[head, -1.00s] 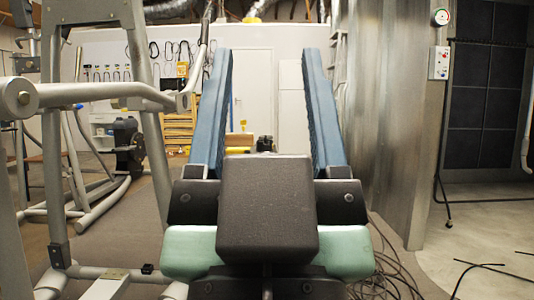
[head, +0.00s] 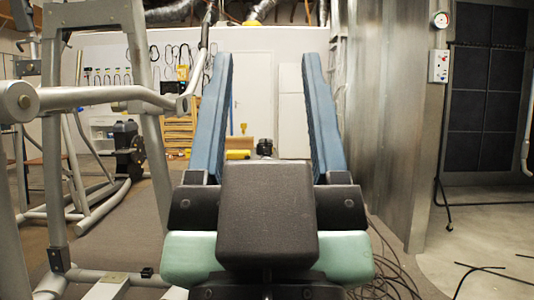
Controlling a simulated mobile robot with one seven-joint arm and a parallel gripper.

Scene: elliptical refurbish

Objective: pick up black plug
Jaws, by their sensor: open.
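My gripper (head: 268,60) is open and empty in the head view. Its two long blue fingers point away from me and stand wide apart. A small black piece (head: 146,272) sits on a grey tube of the machine at lower left. It may be the black plug, but it is too small to tell. It is left of my gripper and apart from it. No other piece in view is clearly the plug.
The grey tubular elliptical frame (head: 52,170) stands close on the left. A metal wall (head: 390,120) is on the right, with loose cables (head: 395,285) on the floor. Yellow and black items (head: 264,147) lie near the white back wall. Carpet (head: 130,230) between is clear.

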